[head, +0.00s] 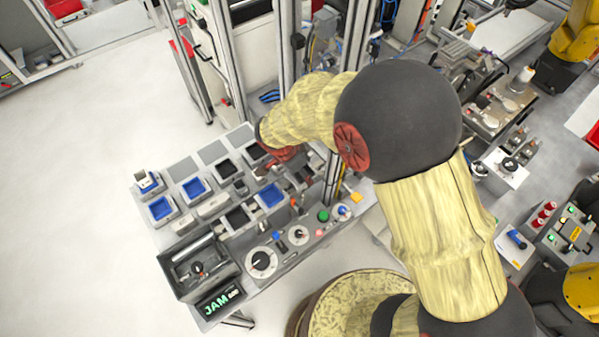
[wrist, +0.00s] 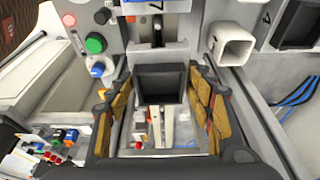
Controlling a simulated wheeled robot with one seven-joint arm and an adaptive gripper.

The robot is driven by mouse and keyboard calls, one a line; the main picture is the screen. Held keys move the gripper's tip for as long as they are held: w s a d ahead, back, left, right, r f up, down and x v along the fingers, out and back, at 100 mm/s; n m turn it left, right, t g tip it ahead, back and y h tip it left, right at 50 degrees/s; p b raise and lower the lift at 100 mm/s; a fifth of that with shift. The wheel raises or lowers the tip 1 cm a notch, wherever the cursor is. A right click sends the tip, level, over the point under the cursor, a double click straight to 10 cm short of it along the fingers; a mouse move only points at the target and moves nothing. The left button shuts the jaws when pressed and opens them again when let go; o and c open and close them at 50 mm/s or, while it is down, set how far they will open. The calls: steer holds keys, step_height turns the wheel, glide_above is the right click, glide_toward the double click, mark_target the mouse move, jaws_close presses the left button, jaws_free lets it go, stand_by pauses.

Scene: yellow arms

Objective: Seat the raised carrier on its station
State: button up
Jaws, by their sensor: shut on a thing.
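A dark square carrier (wrist: 160,80) with a hollow top sits between the two finger pads of my gripper (wrist: 160,88) in the wrist view. My gripper is shut on it. In the head view my gripper (head: 283,168) is low over the far right part of the grey station table (head: 215,240), largely covered by my own arm. The carrier cannot be made out there, and I cannot tell which place is its station. The table has rows of square holders, some with blue insides (head: 161,208) and some with black insides (head: 237,216).
A metal post (head: 333,175) stands close beside my arm. Dials and buttons, including a green button (head: 323,215), line the table's right side. An open grey bin (head: 195,268) and a display reading JAM (head: 220,299) are at the front. The floor to the left is clear.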

steer(key=shift+b+x, duration=0.85)
steer(key=shift+b, duration=0.7)
stand_by(0.7)
steer(key=shift+a, duration=0.15)
steer(key=o, duration=1.4)
steer(key=shift+o, duration=0.6)
steer(key=shift+s, duration=0.1)
steer(key=shift+r, duration=0.1)
steer(key=shift+r+p, duration=1.2)
steer(key=shift+r, duration=2.2)
